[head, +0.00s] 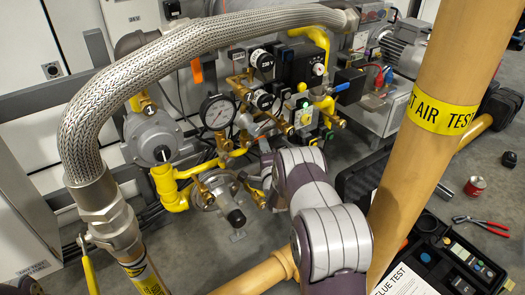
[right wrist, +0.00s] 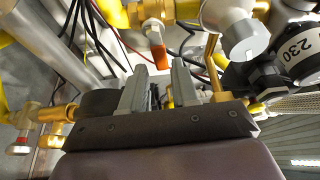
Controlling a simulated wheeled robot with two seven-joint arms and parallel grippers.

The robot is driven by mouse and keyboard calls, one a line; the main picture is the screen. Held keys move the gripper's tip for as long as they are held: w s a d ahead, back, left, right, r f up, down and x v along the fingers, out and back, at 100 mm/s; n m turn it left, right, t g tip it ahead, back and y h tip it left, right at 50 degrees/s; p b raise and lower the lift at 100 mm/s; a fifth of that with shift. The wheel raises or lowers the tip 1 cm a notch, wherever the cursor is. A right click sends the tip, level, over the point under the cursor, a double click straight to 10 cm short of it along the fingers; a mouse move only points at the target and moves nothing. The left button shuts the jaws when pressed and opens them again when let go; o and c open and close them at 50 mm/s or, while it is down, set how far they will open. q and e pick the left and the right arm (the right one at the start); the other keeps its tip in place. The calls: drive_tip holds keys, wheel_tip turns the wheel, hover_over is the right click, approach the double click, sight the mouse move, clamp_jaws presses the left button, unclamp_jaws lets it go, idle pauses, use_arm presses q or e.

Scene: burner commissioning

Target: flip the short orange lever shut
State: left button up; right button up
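In the right wrist view a short orange lever (right wrist: 157,52) hangs from a brass valve (right wrist: 152,12) on a yellow pipe. The two grey fingers of my right gripper (right wrist: 158,80) stand apart, pointing toward the lever. The lever's lower end shows just above the gap between the fingertips; contact cannot be told. Nothing appears held. In the head view my right arm's links hide the gripper and fingertips. An orange piece (head: 196,70) hangs below the braided hose there; I cannot tell whether it is the same lever. My left gripper is not seen.
A braided hose (head: 170,70) arches over the pipework. A pressure gauge (head: 217,112) and regulator (head: 150,138) stand close by. A thick tan post (head: 425,90) rises at right. Cables and a brass fitting (right wrist: 55,113) crowd the wrist view. Pliers (head: 482,225) lie on the floor.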

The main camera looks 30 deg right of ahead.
drive_tip(key=shift+b+x, duration=0.3)
drive_tip(key=shift+x, duration=1.05)
clamp_jaws()
drive_tip(key=shift+f+m+p, duration=0.15)
drive_tip(key=shift+m+p, duration=0.3)
drive_tip(key=shift+m, duration=0.05)
unclamp_jaws()
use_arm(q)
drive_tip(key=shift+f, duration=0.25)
